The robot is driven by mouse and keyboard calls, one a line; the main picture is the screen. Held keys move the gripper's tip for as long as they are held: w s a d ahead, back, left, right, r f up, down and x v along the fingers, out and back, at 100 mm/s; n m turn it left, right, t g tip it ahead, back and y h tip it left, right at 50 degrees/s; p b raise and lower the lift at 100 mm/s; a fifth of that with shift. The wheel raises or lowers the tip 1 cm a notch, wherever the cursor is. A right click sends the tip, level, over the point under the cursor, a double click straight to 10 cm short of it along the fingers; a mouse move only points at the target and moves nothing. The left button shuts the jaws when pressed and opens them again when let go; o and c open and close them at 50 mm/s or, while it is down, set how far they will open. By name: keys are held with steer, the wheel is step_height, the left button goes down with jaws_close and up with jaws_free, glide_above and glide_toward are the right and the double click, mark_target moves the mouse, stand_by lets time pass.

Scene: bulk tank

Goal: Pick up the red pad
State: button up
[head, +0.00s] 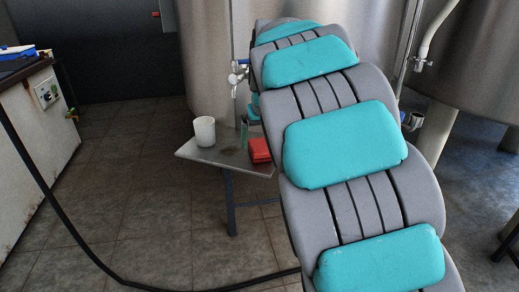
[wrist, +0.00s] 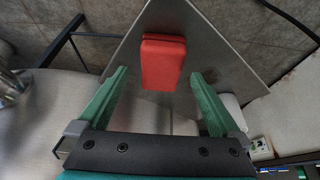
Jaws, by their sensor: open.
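The red pad (head: 260,150) lies on a small grey metal table (head: 200,154) in the head view, close beside my arm, which hides part of the table. In the wrist view the red pad (wrist: 163,62) shows as a block with rounded corners on the tabletop (wrist: 215,50). My gripper (wrist: 158,75) is open, with its two green fingers apart. The pad appears between and a little beyond the fingertips, and I see no contact. In the head view a green finger (head: 244,133) shows just left of the pad; the rest of the gripper is hidden by my arm.
A white cup (head: 204,131) stands on the table left of the pad. A steel tank (head: 205,60) with a valve (head: 237,75) rises behind. A black hose (head: 75,235) crosses the floor. A white cabinet (head: 40,130) stands at left, with open tiled floor between.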

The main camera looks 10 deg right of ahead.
mark_target(260, 146)
steer(key=shift+x, duration=1.5)
steer(key=c, duration=1.5)
